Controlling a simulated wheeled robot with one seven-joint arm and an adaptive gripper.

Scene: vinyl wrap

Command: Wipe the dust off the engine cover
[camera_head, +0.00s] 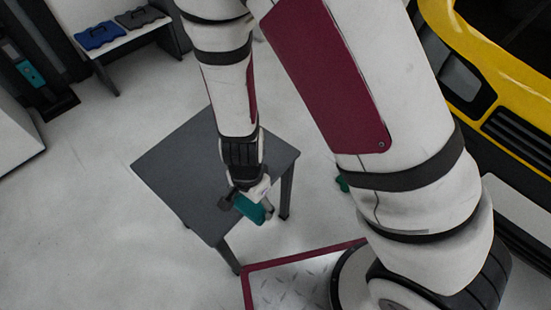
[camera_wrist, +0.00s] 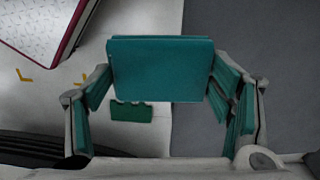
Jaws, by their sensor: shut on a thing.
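My gripper (camera_head: 254,196) is over the near right side of the grey table (camera_head: 185,165), close to its edge. In the wrist view my gripper's two fingers (camera_wrist: 165,95) have teal pads and are shut on a flat teal block (camera_wrist: 160,70). The block also shows below the gripper in the head view (camera_head: 250,209). I cannot tell whether the block is a sponge or a folded cloth. I cannot pick out an engine cover or any dust for certain. A yellow vehicle (camera_head: 500,50) stands at the right, partly hidden by my arm.
A green piece with a notched edge (camera_wrist: 131,112) lies on the floor beside the table. A bench (camera_head: 135,32) at the back left holds a blue case (camera_head: 100,36) and a black case (camera_head: 140,17). Floor left of the table is clear.

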